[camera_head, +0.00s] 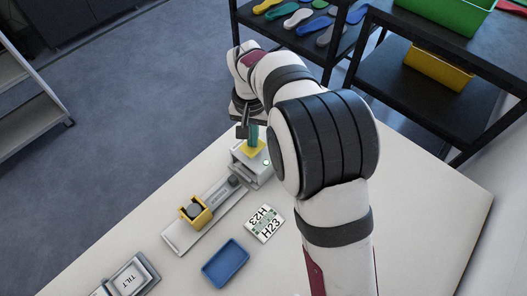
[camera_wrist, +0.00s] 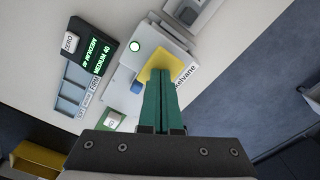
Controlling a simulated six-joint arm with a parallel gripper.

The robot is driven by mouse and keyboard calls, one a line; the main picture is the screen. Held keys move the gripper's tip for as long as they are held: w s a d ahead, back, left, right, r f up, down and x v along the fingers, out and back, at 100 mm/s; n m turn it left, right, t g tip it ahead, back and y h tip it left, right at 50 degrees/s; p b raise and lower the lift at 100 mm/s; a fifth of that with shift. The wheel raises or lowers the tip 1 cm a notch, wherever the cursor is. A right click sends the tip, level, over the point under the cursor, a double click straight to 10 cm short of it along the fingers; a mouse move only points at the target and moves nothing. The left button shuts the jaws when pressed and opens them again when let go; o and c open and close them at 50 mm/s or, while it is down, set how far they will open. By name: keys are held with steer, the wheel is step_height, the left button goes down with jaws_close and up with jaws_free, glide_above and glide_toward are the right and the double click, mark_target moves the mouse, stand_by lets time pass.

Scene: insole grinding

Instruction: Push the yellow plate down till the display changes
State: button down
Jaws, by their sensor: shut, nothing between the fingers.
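The yellow plate (camera_head: 254,147) sits on top of a small pale device (camera_head: 245,165) near the table's far edge. In the wrist view the yellow plate (camera_wrist: 149,72) shows around my fingertips. My gripper (camera_head: 250,131) points down at the plate with its green fingers shut and empty. In the wrist view the gripper (camera_wrist: 161,75) overlaps the plate; I cannot tell whether the tips press on it.
A yellow holder (camera_head: 205,220) with a dark round piece stands on a rail left of the device. A card marked H23 (camera_head: 263,224) and a blue tray (camera_head: 226,263) lie nearer. A box marked TILT (camera_head: 128,280) is at lower left. Dark shelves with insoles stand behind.

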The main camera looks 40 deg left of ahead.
step_height(320, 180, up, 8)
stand_by(0.5)
steer(key=d+r+m, duration=0.3)
steer(key=d, duration=1)
steer(key=d+r+m, duration=0.3)
steer(key=d, duration=1)
steer(key=s+d+f+m+y, duration=0.1)
steer(key=s+d+f+m, duration=0.1)
steer(key=s+d, duration=0.3)
steer(key=s+d+f+m, duration=0.1)
steer(key=s+d+m, duration=0.2)
steer(key=s+d, duration=0.2)
steer(key=shift+s+d+f+m+y, duration=0.3)
steer(key=shift+s+f+y, duration=0.1)
steer(key=shift+s, duration=0.7)
